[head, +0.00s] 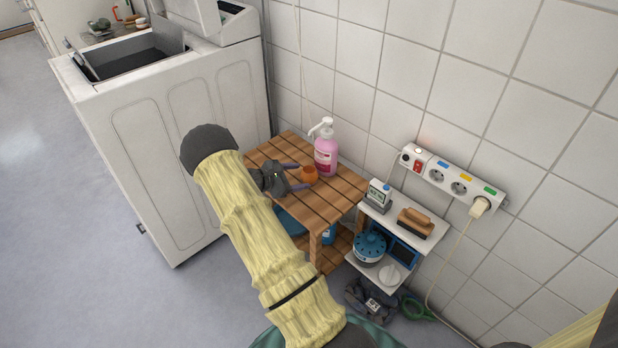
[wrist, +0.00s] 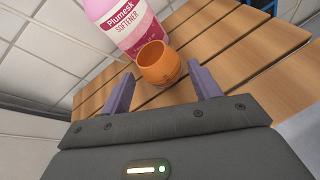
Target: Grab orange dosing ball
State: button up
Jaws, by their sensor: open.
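The orange dosing ball (head: 309,174) is a small open-topped cup on the wooden slatted table (head: 322,202). In the wrist view the orange dosing ball (wrist: 158,64) stands just beyond and between my two purple fingers. My gripper (head: 296,177) is open and empty, low over the table, its fingers pointing at the ball. The gripper also shows in the wrist view (wrist: 165,90), with a finger on each side and clear space between. A pink softener bottle (head: 326,152) with a white pump stands right behind the ball; in the wrist view the bottle (wrist: 122,25) looks close to it.
A white top-loading washer (head: 165,130) stands left of the table, with its lid open. A tiled wall runs behind. At right, a small white shelf (head: 405,222) holds a brush (head: 415,223) and a timer (head: 378,194). A power strip (head: 450,178) hangs on the wall.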

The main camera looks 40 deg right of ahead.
aim_at(302, 175)
jog(key=b+x, duration=0.2)
jog(key=x, duration=0.3)
jog(key=shift+b, duration=0.4)
jog(key=c, duration=0.8)
notch_tip(302, 175, up, 10)
jog(key=p, duration=0.4)
dwell(0.4)
